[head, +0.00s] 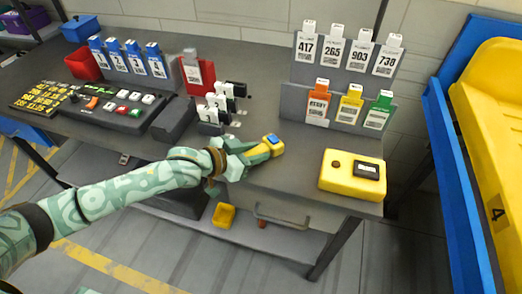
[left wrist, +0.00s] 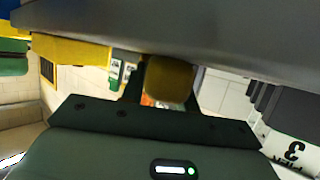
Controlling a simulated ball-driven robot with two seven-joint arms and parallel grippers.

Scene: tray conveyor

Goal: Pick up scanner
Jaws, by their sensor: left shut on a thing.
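The scanner (head: 274,145) is a small yellow body with a blue patch on top, at the front of the grey table in the head view. My left gripper (head: 262,152) reaches it from the left and is shut on it, close to the tabletop. In the left wrist view a dark yellow block, the scanner (left wrist: 168,80), shows between the fingers beyond the gripper's dark body. I cannot tell if it still touches the table. My right gripper is not in view.
A yellow box (head: 351,183) with a dark display stands right of the scanner on the table (head: 290,178). Racks of numbered tags (head: 335,85) stand behind. Small black and white items (head: 222,100) and a control panel (head: 118,105) lie left. A yellow tray (head: 495,120) is far right.

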